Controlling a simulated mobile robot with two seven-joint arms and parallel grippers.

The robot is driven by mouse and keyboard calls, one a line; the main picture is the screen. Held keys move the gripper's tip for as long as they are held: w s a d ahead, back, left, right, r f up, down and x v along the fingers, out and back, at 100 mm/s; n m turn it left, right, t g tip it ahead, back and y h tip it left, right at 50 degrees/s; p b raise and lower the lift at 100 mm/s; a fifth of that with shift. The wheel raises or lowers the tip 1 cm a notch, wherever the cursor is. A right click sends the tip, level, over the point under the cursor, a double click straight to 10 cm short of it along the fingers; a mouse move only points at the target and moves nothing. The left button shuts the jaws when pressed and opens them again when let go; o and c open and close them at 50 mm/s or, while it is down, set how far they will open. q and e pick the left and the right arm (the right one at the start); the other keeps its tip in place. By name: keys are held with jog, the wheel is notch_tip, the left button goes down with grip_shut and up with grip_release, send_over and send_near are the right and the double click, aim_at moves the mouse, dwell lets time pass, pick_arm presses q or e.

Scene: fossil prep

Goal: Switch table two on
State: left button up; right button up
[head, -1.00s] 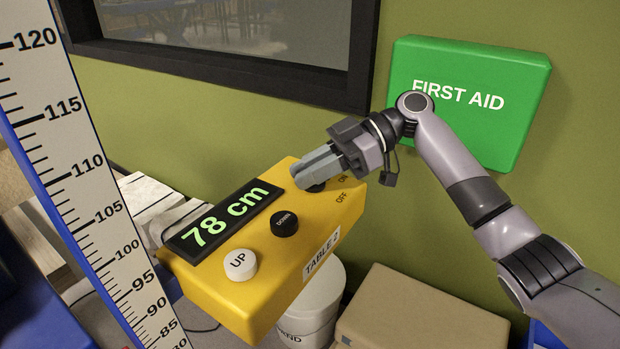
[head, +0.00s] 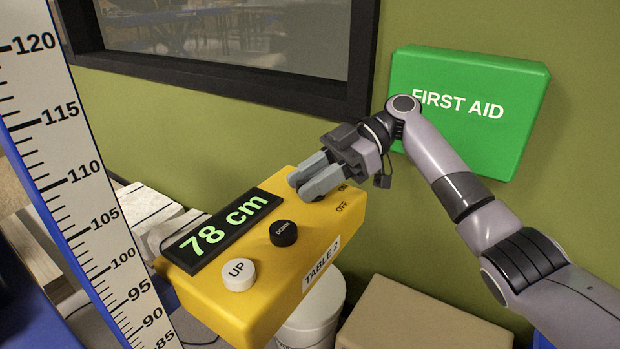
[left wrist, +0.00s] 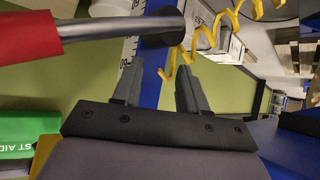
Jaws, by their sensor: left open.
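The yellow control box (head: 215,308) labelled TABLE 2 is in the middle of the head view. Its lit display (head: 222,232) reads 78 cm in green. A white UP button (head: 239,274) and a black DOWN button (head: 284,233) sit beside it. The ON and OFF labels (head: 342,198) are at the far end. My right gripper (head: 303,187) is over that end, near ON, its two fingers slightly apart. They hide the switch, so I cannot tell whether they hold it. My left gripper (left wrist: 160,66) is open with nothing between its fingers in the left wrist view.
A white height scale (head: 75,185) stands at the left of the head view. A green first aid box (head: 470,110) is on the wall behind my right arm. A white bin (head: 312,318) and a cardboard box (head: 420,318) are below. A yellow coiled cord (left wrist: 205,35) hangs near my left gripper.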

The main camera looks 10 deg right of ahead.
pick_arm(q)
jog(key=shift+d, duration=0.1)
jog(key=shift+f, duration=0.2)
pick_arm(e)
jog(key=v, duration=0.6)
jog(key=shift+w+d+r, duration=0.15)
jog(key=shift+d, duration=0.4)
